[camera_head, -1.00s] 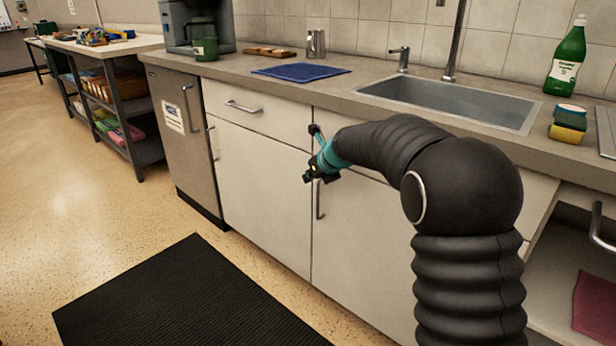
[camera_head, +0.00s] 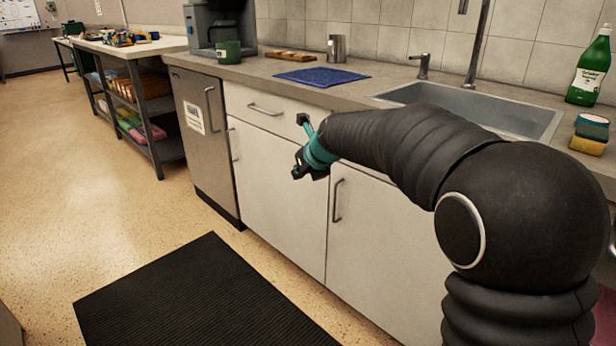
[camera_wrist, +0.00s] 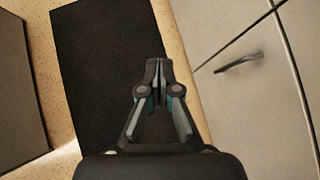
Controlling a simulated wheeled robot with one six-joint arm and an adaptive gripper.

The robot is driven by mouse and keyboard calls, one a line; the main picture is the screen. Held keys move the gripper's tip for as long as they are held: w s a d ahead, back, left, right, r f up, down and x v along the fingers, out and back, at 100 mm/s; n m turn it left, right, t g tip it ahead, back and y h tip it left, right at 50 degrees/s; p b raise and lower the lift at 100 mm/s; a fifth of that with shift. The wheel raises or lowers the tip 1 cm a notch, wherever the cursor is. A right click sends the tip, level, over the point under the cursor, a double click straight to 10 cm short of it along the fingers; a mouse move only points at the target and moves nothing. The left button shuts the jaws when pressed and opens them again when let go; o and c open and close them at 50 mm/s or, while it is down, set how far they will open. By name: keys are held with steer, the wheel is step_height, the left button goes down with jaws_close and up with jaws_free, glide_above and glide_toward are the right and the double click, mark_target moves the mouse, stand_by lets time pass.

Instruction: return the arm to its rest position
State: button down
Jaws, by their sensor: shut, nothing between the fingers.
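My arm reaches in from the lower right of the head view, with its black ribbed sleeve bent at a large round joint. My gripper (camera_head: 298,172) is at the end of the arm, in front of the white cabinet doors and below the counter edge. In the wrist view my gripper (camera_wrist: 158,68) points down toward the floor, its two fingers together with nothing between them. The fingertips overlap the black mat in that view and appear to be well above it.
A counter (camera_head: 375,90) with a sink (camera_head: 480,108), blue cloth (camera_head: 322,77), green mug (camera_head: 228,51) and green bottle (camera_head: 590,70) runs behind the arm. Cabinet handles (camera_head: 337,200) stick out near my gripper. A black mat (camera_head: 195,300) lies on the floor; open floor is at left.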

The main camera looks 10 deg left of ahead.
steer(key=s+d+f+n+g+h, duration=0.1)
steer(key=s+d+f+n+g, duration=0.2)
steer(key=s+n, duration=0.5)
steer(key=s+d+f+n+h, duration=0.2)
steer(key=s+d+f+n, duration=0.25)
steer(key=n, duration=0.65)
steer(key=s+d+r+n+t+h, duration=0.1)
steer(key=s+d+n, duration=0.3)
steer(key=s+d, duration=0.7)
steer(key=s+d+r+n+h, duration=0.2)
steer(key=s+d+r+n, duration=0.1)
steer(key=s+d, duration=0.9)
steer(key=shift+s+d+r+n+t, duration=0.25)
steer(key=shift+s+n+t, duration=0.15)
steer(key=shift+s+n, duration=0.55)
